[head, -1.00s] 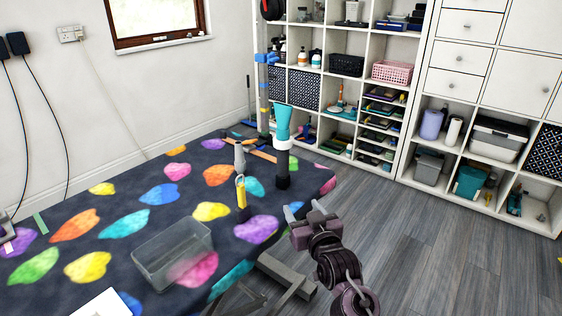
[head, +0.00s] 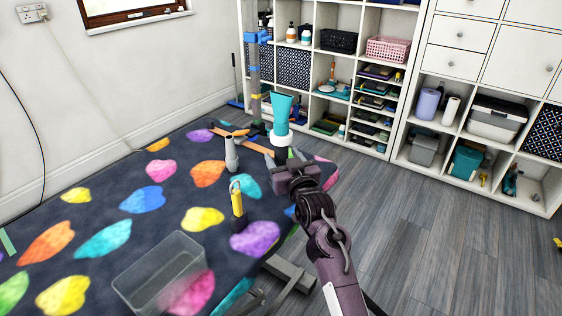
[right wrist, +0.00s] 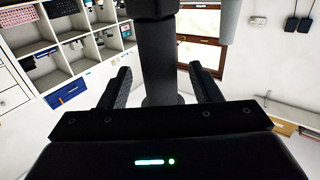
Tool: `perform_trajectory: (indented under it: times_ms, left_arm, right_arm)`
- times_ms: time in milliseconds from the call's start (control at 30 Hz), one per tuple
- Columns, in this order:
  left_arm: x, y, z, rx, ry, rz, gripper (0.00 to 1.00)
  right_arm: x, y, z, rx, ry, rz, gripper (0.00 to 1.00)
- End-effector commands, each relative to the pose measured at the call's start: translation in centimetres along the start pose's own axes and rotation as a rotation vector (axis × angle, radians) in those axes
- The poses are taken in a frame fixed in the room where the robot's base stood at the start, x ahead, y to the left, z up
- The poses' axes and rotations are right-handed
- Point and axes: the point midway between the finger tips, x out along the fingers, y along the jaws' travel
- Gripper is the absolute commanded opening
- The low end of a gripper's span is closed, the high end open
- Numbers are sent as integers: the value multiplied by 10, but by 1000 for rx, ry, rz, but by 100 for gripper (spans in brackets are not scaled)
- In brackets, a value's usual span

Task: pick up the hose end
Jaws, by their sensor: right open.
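A teal flared piece (head: 281,112) with a white ring below it stands upright on a dark post near the mat's far right edge; it looks like the hose end, though I cannot be sure. My right gripper (head: 284,164) is open, with its fingers at the dark post below the white ring. In the right wrist view the dark post (right wrist: 158,50) rises between the two spread fingers of the gripper (right wrist: 160,86). I cannot tell whether either finger touches it. The teal part does not show there. My left gripper is not in view.
The dark mat (head: 105,200) has bright coloured patches. On it stand a grey tube (head: 231,155), a yellow-handled tool (head: 237,201) and a clear bin (head: 160,275). White shelving (head: 400,100) lines the back. Grey floor (head: 450,240) is open at right.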

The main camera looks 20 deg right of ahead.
Motion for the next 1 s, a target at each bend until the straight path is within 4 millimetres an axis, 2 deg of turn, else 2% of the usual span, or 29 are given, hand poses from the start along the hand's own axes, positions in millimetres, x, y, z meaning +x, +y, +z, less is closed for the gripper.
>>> perform_trajectory:
  times_ms: [133, 400, 800, 1000]
  left_arm:
    - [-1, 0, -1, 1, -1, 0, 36]
    - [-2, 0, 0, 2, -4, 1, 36]
    - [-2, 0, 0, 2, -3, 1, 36]
    - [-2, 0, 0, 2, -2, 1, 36]
  right_arm:
    - [16, 0, 0, 0, 1, 0, 57]
    - [19, 0, 0, -1, 0, 0, 57]
    - [18, 0, 1, -1, 0, 0, 5]
    - [18, 0, -1, -1, 2, 0, 5]
